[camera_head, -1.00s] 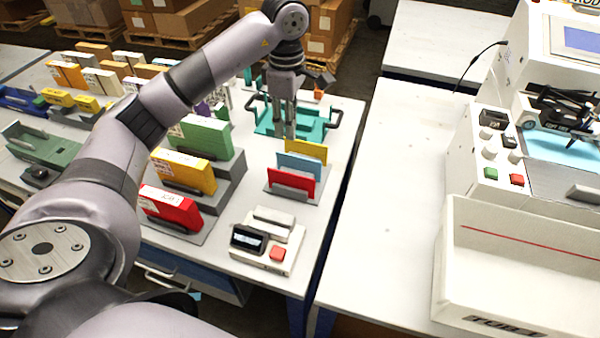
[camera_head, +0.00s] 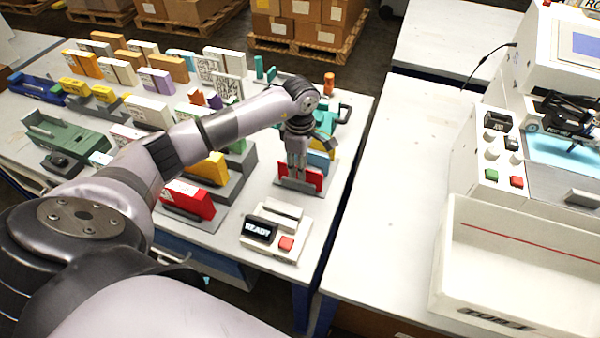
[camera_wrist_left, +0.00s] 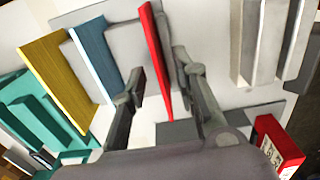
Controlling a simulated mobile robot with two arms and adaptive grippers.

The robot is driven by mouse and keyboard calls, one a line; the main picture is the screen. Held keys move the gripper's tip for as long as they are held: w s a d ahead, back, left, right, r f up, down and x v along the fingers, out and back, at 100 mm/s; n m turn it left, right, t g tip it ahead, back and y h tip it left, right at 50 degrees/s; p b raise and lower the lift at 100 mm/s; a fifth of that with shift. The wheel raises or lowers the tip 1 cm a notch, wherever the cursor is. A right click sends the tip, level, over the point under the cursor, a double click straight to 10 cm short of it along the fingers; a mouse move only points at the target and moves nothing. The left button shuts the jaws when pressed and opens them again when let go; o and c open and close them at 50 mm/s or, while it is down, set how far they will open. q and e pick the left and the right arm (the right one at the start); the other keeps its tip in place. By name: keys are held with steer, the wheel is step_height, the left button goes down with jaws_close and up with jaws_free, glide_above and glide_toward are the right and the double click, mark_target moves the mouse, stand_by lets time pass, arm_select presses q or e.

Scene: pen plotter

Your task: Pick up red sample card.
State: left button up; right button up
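The red sample card (camera_head: 314,179) stands upright in the front slot of a small grey rack, with a blue card (camera_head: 319,160) and a yellow card behind it, mostly covered by my arm in the head view. My left gripper (camera_head: 297,166) points down at the red card and hides its middle. In the left wrist view the red card (camera_wrist_left: 154,62) stands between the two open fingers (camera_wrist_left: 160,68), with gaps on both sides. The blue card (camera_wrist_left: 98,62) and yellow card (camera_wrist_left: 60,78) are beyond the left finger. My right gripper is not in view.
A small device (camera_head: 277,230) with a READY display and red button stands in front of the rack. A larger red box (camera_head: 188,199) in a grey stepped holder is to the left. A teal fixture is behind the rack. The right table (camera_head: 385,190) has bare room.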

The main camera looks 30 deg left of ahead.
arm_select(q)
steer(key=shift+f, duration=0.85)
steer(key=shift+c, duration=0.3)
jaws_close()
